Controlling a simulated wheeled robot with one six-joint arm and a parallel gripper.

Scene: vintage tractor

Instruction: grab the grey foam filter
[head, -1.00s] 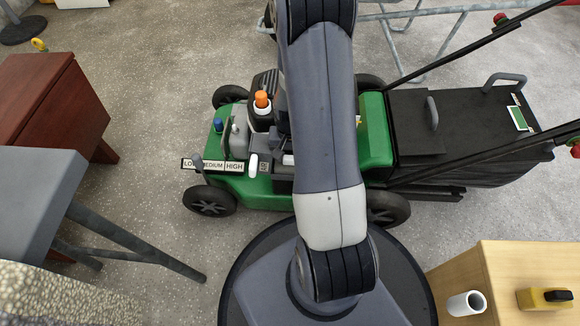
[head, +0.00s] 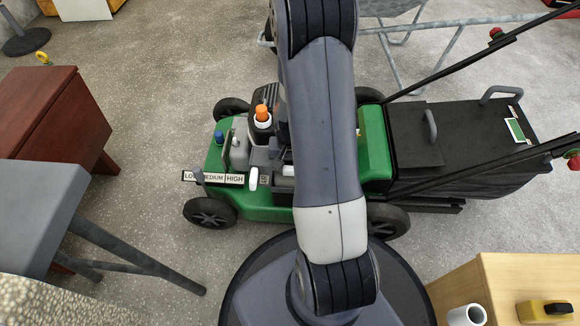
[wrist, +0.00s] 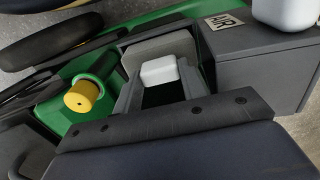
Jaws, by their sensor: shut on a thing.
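In the wrist view, my gripper (wrist: 160,76) reaches down into a narrow grey opening in the green mower. A light grey block (wrist: 160,47), which looks like the foam filter, sits at the far end of this opening. The jaws are closed on it, though their contact is only partly visible. A small white block (wrist: 158,70) shows in front of it. In the head view, my own arm hides the gripper and the filter. The green mower (head: 378,150) stands behind my arm.
A dark box with an "AIR" label (wrist: 224,21) stands right beside the opening. A green stem with a yellow end (wrist: 82,96) is close on the left. A red-brown cabinet (head: 45,110) and grey table (head: 40,200) stand left; a wooden box (head: 500,275) is at lower right.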

